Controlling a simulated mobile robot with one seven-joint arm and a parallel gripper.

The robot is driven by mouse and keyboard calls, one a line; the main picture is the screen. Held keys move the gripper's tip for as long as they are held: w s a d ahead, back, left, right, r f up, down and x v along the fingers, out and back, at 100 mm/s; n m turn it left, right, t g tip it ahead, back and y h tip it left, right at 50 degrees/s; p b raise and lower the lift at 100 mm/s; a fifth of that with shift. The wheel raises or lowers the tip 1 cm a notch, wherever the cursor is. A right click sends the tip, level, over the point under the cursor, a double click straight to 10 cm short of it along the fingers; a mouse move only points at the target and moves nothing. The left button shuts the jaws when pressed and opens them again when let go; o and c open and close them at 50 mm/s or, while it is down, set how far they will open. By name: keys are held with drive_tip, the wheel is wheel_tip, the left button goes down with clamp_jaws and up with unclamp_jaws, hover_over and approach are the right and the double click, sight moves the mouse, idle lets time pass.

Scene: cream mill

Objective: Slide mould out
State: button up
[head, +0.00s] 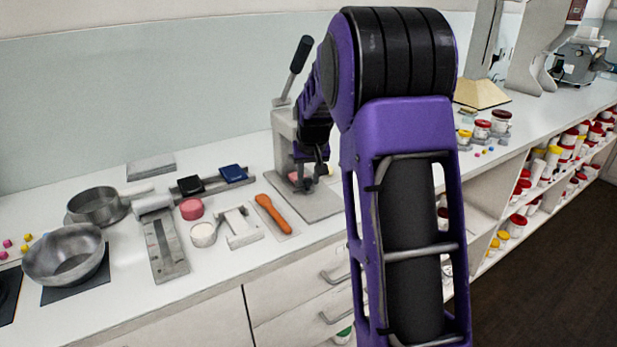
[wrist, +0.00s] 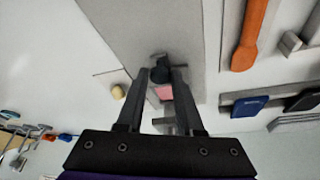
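The grey lever press (head: 284,140) stands on its base plate (head: 322,207) on the counter, its dark-gripped handle raised. A small pink piece (head: 303,177) sits low at the press, which I take to be at the mould; it also shows between my fingers in the wrist view (wrist: 163,92). My gripper (head: 311,170) is down at the press. In the wrist view my gripper (wrist: 162,73) has its fingers apart, with a dark rounded part (wrist: 159,75) between the tips. Whether the fingers touch that part is unclear. The mould's outline is mostly hidden.
An orange spatula (head: 270,214) lies left of the press plate. Blue (head: 233,174) and black blocks sit on a rack behind it. A pink cylinder (head: 191,209), a white cup (head: 204,234) and metal bowls (head: 66,255) stand further left. Jars fill the shelves right.

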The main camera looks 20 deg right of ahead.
clamp_jaws()
idle(1.2)
